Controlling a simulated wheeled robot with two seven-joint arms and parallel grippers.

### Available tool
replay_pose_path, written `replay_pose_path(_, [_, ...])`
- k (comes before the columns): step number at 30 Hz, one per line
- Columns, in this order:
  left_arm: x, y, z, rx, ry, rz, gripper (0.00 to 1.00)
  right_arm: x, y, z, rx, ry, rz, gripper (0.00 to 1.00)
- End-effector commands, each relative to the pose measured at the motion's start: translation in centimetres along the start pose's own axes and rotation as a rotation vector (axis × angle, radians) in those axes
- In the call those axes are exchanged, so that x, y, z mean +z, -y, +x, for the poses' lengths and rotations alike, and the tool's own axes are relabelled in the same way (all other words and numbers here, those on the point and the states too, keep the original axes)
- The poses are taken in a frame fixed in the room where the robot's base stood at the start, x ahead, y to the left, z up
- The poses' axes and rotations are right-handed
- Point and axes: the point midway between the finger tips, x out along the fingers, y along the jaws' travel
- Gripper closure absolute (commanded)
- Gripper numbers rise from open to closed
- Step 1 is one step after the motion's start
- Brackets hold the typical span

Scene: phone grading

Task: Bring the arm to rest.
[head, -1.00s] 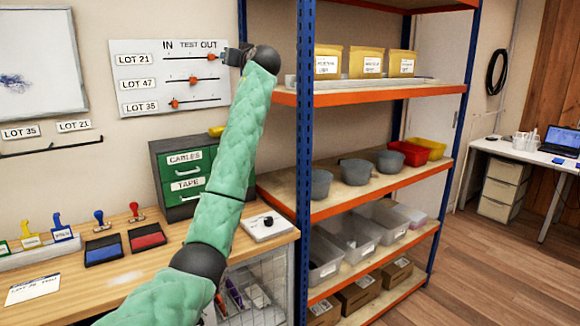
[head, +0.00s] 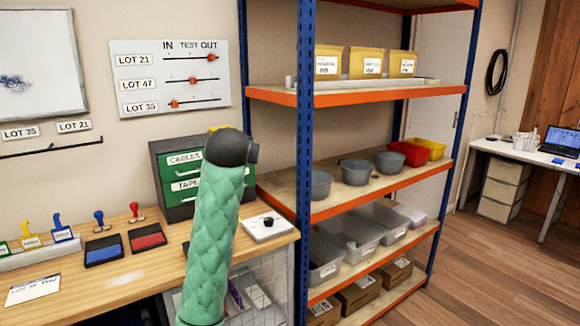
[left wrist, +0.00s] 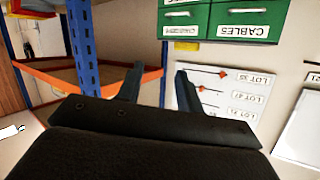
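My left arm, in a green padded sleeve, rises from the bottom of the head view to a dark joint in front of the drawer cabinet; its gripper is not visible there. In the left wrist view my left gripper (left wrist: 160,69) has its two fingers apart with nothing between them. The wall board (head: 150,93) shows upside down beyond them, clear of the fingers. On the board, the LOT 21 slider (head: 211,57) is at the OUT end, the LOT 47 slider (head: 193,80) near TEST, the LOT 35 slider (head: 175,104) near IN. My right gripper is not in view.
A green drawer cabinet (head: 165,160) stands on the wooden bench (head: 140,283), partly behind my arm. Stamps and a blue ink pad (head: 104,250) and red ink pad (head: 147,237) lie left of the arm. A blue shelf post (head: 304,150) and loaded shelves stand close on the right.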

Motion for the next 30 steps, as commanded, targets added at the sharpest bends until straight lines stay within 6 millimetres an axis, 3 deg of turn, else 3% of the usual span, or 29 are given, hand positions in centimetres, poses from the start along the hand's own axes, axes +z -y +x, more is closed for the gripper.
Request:
replay_pose_path(1, [2.4, -0.4, -0.3, 0.023, 0.02, 0.002, 0.64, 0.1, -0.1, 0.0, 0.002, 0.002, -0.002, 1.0])
replay_pose_path(12, [16.6, -3.2, -3.8, 0.163, 0.151, -0.001, 0.64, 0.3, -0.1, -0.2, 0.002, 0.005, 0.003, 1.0])
replay_pose_path(30, [37.3, -6.1, -11.9, 0.291, 0.382, -0.024, 0.64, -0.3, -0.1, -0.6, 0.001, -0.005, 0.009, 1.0])
